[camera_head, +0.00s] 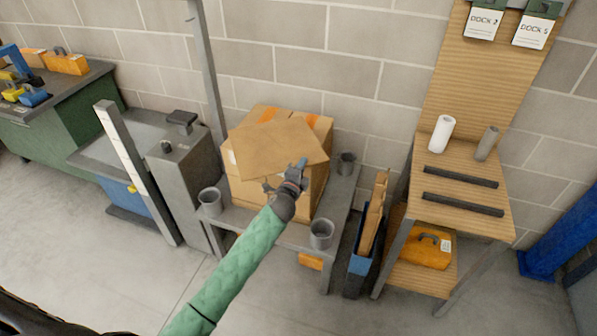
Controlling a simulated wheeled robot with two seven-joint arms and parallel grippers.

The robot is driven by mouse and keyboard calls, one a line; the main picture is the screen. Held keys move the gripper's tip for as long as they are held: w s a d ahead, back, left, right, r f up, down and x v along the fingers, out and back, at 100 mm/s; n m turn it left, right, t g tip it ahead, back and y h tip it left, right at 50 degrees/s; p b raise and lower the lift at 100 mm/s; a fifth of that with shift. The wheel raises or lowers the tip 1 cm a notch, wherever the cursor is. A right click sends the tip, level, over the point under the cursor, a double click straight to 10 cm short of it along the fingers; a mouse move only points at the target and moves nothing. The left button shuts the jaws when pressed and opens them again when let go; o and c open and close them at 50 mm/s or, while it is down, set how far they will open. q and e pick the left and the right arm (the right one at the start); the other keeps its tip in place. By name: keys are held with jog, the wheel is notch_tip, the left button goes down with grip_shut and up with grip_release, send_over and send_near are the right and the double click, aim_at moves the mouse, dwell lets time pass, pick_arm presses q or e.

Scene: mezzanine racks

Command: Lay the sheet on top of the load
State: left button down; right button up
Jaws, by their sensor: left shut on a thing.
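The load is a group of cardboard boxes (310,200) with orange tape marks, standing on a low grey table (345,200) against the wall. A flat brown sheet (275,145) lies over or just above the top of the boxes, turned at an angle to them. I cannot tell whether it fully touches them. My left gripper (290,178) is shut on the sheet at its near right edge. Part of the box tops is hidden under the sheet. My right gripper is not in view.
Grey cups (321,234) stand at the table's corners. A grey post (207,85) rises behind the load. A bin of upright cardboard sheets (372,215) stands right of the table, beside a wooden bench (450,205). A grey cabinet (190,190) is at left. The floor in front is clear.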

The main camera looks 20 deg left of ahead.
pick_arm(q)
jog(key=shift+w+a+f, duration=0.25)
jog(key=shift+a+f, duration=0.1)
jog(key=shift+a, duration=0.2)
notch_tip(320, 180, down, 4)
jog(key=shift+f+p, duration=0.1)
jog(key=shift+p, duration=0.3)
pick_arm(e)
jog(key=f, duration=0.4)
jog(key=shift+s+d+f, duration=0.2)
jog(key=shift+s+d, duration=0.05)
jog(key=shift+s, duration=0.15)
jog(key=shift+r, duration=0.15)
pick_arm(q)
jog(key=c, duration=2)
grip_release()
jog(key=shift+f, duration=0.1)
jog(key=o, duration=0.4)
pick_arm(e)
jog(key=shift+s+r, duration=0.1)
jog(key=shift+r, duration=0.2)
